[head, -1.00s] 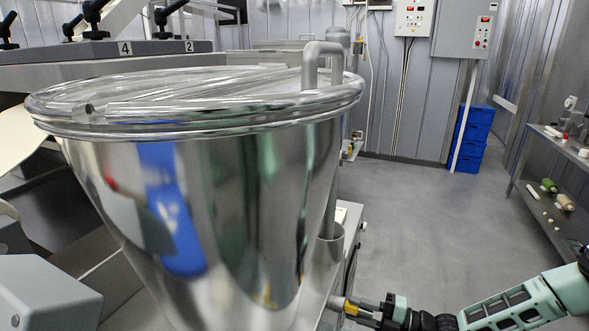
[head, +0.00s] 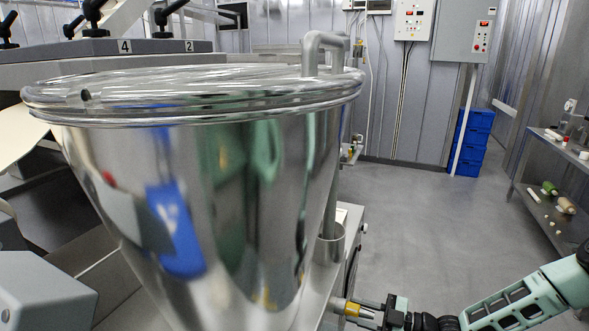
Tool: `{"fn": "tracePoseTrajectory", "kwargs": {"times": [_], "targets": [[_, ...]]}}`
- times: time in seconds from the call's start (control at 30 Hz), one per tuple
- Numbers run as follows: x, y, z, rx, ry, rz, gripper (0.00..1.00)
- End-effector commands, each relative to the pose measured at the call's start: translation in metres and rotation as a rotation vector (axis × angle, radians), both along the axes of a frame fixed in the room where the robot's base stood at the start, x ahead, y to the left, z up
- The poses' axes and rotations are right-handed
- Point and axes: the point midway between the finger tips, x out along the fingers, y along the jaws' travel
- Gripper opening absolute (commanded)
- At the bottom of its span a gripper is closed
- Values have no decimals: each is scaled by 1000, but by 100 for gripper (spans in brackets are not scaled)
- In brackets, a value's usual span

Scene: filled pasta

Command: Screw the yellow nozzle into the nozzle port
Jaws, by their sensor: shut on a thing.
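The yellow nozzle (head: 351,309) shows at the lower middle of the head view, right of the large steel hopper. My gripper (head: 366,313) is shut on it, with its dark fingers along the nozzle's right part. The nozzle lies roughly level and its left end meets the grey nozzle port (head: 336,304) on the machine's side. How deep it sits in the port is too small to tell. My arm reaches in from the right edge.
The shiny steel hopper (head: 215,165) with a clear lid fills the left and middle. A bent grey pipe (head: 326,42) rises beside it. Blue crates (head: 472,140) stand at the back wall. A metal shelf (head: 530,187) is at the right. The floor between is clear.

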Motion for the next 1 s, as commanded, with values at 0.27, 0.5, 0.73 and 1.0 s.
{"fn": "tracePoseTrajectory", "kwargs": {"times": [0.27, 0.5, 0.73, 1.0], "targets": [[0, 1, 0, 128, 307, 1, 2], [0, 0, 0, 141, 339, 1, 2], [0, 0, 0, 139, 337, 1, 55], [-1, -3, -1, 139, 337, 0, 55]]}}
